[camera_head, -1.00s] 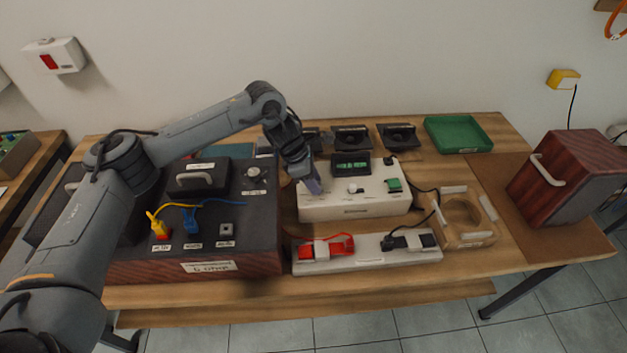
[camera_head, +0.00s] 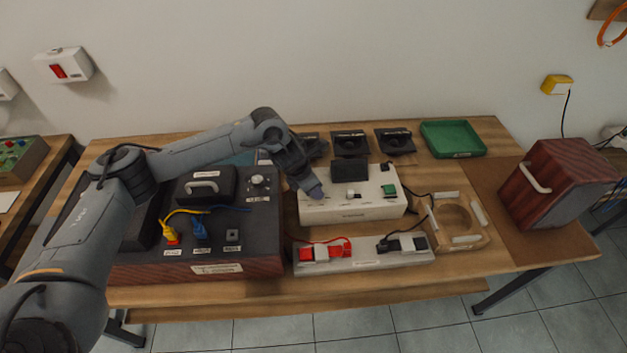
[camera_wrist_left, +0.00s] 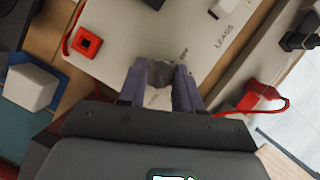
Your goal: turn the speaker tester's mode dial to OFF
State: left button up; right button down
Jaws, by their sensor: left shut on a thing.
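The speaker tester (camera_head: 350,212) is a white box in the middle of the table, with a small display (camera_head: 349,170) that is dark. My left gripper (camera_head: 313,190) reaches down onto the left part of its top. In the left wrist view, the two purple-grey fingers (camera_wrist_left: 159,84) are shut on the grey mode dial (camera_wrist_left: 160,73). The fingers hide most of the dial and its markings, so its pointer cannot be read. A white slider-like control (camera_head: 350,193) and a green part (camera_head: 389,190) sit further right on the tester. My right gripper is not in view.
A dark box with yellow and blue leads (camera_head: 255,235) stands left of the tester. A white lead holder (camera_head: 365,255) lies in front. A wooden ring fixture (camera_head: 455,240), green tray (camera_head: 452,138) and reddish wooden speaker cabinet (camera_head: 550,185) are to the right. Black drivers stand behind.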

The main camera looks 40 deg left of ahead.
pick_arm(q)
jog(key=n+y+p, duration=0.1)
jog(key=n+p, duration=0.3)
jog(key=p, duration=0.1)
jog(key=n+g+y+p, duration=0.1)
jog(key=n+y+p, duration=0.1)
jog(key=n+p, duration=0.3)
jog(key=n+y+p, duration=0.2)
jog(key=n+p, duration=0.2)
jog(key=p, duration=0.1)
jog(key=shift+w+d+r+n+g, duration=0.1)
jog(key=shift+d+r+n+g, duration=0.2)
jog(key=shift+d+n, duration=0.1)
jog(key=shift+n+p, duration=0.4)
jog(key=shift+p, duration=0.1)
jog(key=n+g+p, duration=0.1)
jog(key=n, duration=0.1)
jog(key=shift+f+n+y+p, duration=0.1)
jog(key=shift+n+y+p, duration=0.2)
jog(key=shift+n, duration=0.1)
jog(key=shift+w+f+n+g+y+p, duration=0.1)
jog(key=shift+n+g+y+p, duration=0.2)
jog(key=shift+n, duration=0.65)
jog(key=shift+w+f+n+g+p, duration=0.1)
jog(key=shift+n+g, duration=0.3)
jog(key=shift+n, duration=0.55)
jog(key=o, duration=1)
jog(key=shift+a, duration=0.1)
jog(key=shift+o, duration=0.2)
